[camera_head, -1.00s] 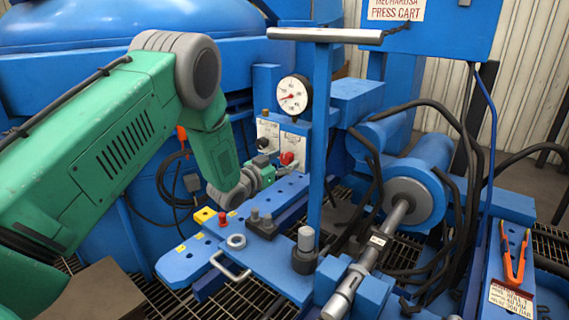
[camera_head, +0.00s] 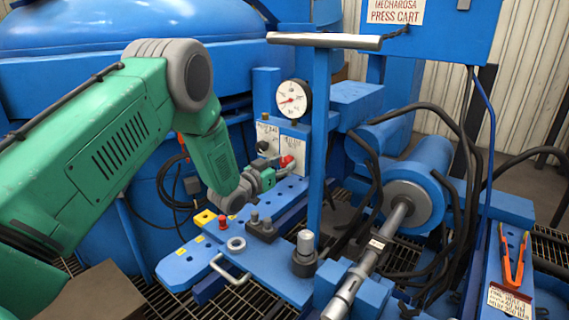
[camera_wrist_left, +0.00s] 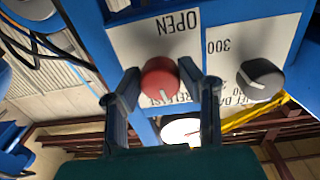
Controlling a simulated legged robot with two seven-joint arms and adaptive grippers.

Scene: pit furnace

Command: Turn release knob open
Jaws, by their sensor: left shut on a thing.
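The red release knob (camera_head: 288,162) sits on a white labelled plate on the blue panel below the gauge. In the left wrist view the red knob (camera_wrist_left: 160,79) lies between the two fingers of my left gripper (camera_wrist_left: 170,82). The word OPEN appears upside down beside it, and part of the word RELEASE is covered. My left gripper (camera_head: 273,172) is shut on the knob, reaching it from the front left. The knob's pointer direction is hard to read. My right gripper is not in view.
A dark knob (camera_wrist_left: 261,80) stands close beside the red one, on its own plate. The pressure gauge (camera_head: 292,98) is just above. A blue post (camera_head: 319,140) with a crossbar rises to the right. A blue deck (camera_head: 205,262) with small fittings lies below.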

